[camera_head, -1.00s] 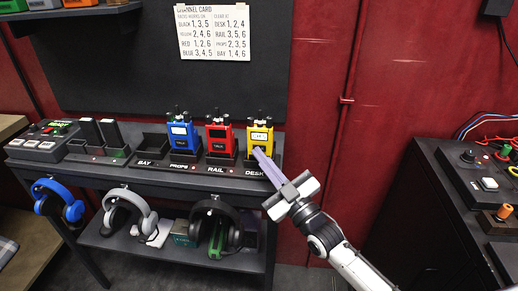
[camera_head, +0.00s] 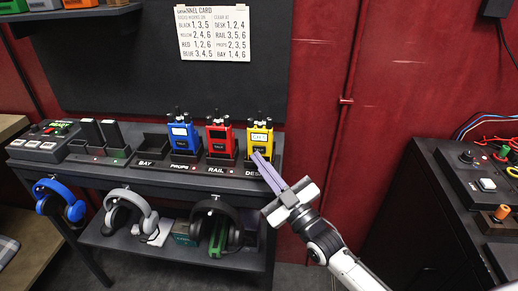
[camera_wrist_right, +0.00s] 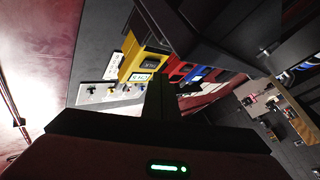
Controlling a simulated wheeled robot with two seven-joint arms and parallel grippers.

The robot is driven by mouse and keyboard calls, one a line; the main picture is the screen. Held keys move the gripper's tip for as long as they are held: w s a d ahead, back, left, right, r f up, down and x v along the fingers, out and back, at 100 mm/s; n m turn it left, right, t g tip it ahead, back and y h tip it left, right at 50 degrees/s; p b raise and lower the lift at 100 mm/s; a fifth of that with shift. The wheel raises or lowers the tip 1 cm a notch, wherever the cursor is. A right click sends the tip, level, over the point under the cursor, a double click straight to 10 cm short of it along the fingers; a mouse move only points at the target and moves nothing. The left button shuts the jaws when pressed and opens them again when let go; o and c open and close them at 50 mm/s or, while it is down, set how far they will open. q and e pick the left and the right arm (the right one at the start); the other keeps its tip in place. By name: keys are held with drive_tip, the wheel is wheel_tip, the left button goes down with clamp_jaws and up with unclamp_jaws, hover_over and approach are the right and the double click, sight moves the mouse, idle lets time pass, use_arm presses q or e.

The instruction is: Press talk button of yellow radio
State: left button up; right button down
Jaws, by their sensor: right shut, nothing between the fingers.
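The yellow radio (camera_head: 260,134) stands upright in the dock labelled DESK at the right end of the shelf. It has a pale lit screen and below it a dark talk button (camera_head: 259,149). My right gripper (camera_head: 255,155) is shut and empty. Its fingertips are just below and in front of the talk button; I cannot tell whether they touch the radio. In the right wrist view the yellow radio (camera_wrist_right: 135,62) shows beyond the dark fingers, which hide part of its near side. My left gripper is not in view.
A red radio (camera_head: 219,137) and a blue radio (camera_head: 181,131) stand to the left in the RAIL and PROPS docks. The BAY dock (camera_head: 152,150) is empty. Headsets hang below the shelf. A channel card (camera_head: 214,32) is on the wall. A dark console (camera_head: 470,178) stands at right.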

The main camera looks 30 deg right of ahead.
drive_tip(key=shift+s, duration=0.1)
drive_tip(key=shift+s+a+p, duration=0.25)
drive_tip(key=shift+p, duration=0.05)
drive_tip(key=s+a+p, duration=0.1)
drive_tip(key=s+a, duration=0.1)
drive_tip(key=s, duration=0.1)
drive_tip(key=shift+s+a+p, duration=0.15)
drive_tip(key=shift+s+p, duration=0.1)
drive_tip(key=shift+p, duration=0.15)
idle(0.3)
drive_tip(key=s+a+f+m+g, duration=0.2)
drive_tip(key=s+f+g, duration=0.4)
drive_tip(key=s+f, duration=0.5)
drive_tip(key=s+a+f+m+g+h, duration=0.1)
drive_tip(key=s+a+f+m+g, duration=0.2)
drive_tip(key=s+f, duration=0.9)
wheel_tip(320, 180, down, 4)
drive_tip(key=a+g, duration=0.1)
drive_tip(key=g, duration=0.2)
drive_tip(key=shift+f+g, duration=0.2)
drive_tip(key=shift+g, duration=0.1)
